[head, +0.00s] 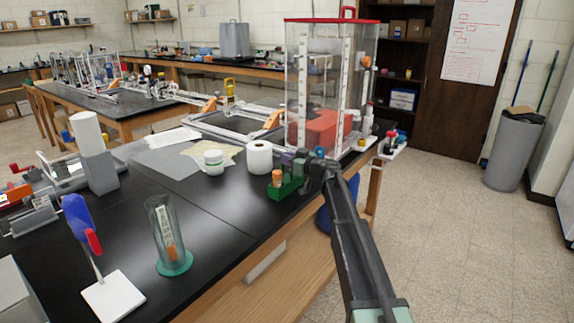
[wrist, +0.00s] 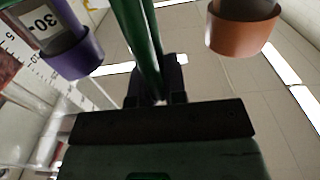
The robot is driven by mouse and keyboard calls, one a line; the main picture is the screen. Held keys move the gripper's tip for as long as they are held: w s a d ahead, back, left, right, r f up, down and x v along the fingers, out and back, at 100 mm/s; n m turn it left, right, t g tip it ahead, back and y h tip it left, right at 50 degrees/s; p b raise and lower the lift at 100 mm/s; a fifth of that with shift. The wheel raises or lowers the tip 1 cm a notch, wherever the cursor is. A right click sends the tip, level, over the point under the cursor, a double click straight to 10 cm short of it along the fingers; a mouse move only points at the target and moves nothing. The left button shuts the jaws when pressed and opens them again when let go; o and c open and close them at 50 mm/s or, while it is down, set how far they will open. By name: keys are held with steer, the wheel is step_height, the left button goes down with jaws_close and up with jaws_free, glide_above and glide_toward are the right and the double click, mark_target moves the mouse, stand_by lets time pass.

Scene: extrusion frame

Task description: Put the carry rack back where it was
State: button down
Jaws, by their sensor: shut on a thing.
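The carry rack (head: 286,188) is small and green, and shows at the right edge of the black bench in the head view. An orange cap (head: 278,176) stands out of it. In the wrist view, its green upright (wrist: 139,35) runs down to my gripper (wrist: 157,92). A purple-capped tube (wrist: 72,50) is left of the upright and an orange-capped one (wrist: 242,28) is right of it. My gripper (head: 311,172) is shut on the carry rack. The arm partly hides the rack, and I cannot tell whether its base touches the bench.
A white paper roll (head: 259,157) and a white jar (head: 214,162) stand just left of the rack. A clear red-topped cabinet (head: 328,70) rises behind it. A glass cylinder on a green base (head: 174,262) stands nearer. Open bench (head: 222,205) lies between them.

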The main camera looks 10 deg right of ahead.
steer(key=shift+f, duration=0.2)
steer(key=c, duration=1.2)
jaws_free()
steer(key=shift+r, duration=0.1)
steer(key=shift+o, duration=0.2)
